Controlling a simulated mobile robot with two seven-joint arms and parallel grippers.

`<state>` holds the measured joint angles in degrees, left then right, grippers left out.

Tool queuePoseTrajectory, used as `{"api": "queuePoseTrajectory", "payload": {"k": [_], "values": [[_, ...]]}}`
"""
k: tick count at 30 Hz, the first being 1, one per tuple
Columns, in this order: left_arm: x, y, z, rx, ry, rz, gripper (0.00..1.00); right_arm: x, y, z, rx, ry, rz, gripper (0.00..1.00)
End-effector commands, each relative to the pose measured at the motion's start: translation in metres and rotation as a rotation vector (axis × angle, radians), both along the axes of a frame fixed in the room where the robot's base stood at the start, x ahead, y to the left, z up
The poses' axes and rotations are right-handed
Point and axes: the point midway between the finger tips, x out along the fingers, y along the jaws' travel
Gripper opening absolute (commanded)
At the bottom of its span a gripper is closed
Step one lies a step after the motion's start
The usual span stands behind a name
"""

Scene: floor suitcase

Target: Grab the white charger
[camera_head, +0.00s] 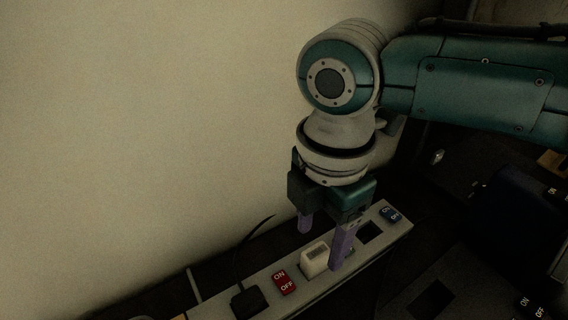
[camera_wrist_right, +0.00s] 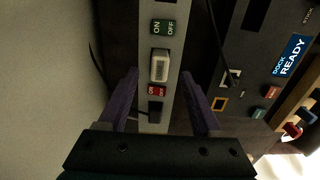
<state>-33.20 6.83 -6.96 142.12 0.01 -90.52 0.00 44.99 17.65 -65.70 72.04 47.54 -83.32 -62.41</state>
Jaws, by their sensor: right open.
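The white charger (camera_head: 315,259) is a small white block sitting on a grey power strip (camera_head: 220,309) beside the wall. It also shows in the right wrist view (camera_wrist_right: 160,67), upper middle, ahead of the fingertips. My right gripper (camera_head: 323,248) is above the strip, pointing down, with its purple fingers apart. In the head view one finger is behind the charger on the wall side and the other is just right of it; contact cannot be told. In the right wrist view the open gripper (camera_wrist_right: 160,75) has nothing between its fingers. My left gripper is not in view.
A pale wall (camera_head: 130,130) rises close on the left. Dark panels with switches lie at right.

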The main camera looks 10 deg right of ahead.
Motion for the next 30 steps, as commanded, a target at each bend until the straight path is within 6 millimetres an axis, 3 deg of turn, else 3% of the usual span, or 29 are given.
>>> {"api": "queuePoseTrajectory", "payload": {"k": [4,13,30], "values": [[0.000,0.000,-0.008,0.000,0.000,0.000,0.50,0.000,0.000,-0.023,0.000,0.001,0.000,0.66],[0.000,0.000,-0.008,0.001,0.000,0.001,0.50,0.000,0.000,-0.026,0.000,0.000,0.000,0.65],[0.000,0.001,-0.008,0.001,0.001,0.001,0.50,0.000,0.000,-0.026,0.000,-0.001,0.000,0.01]]}}
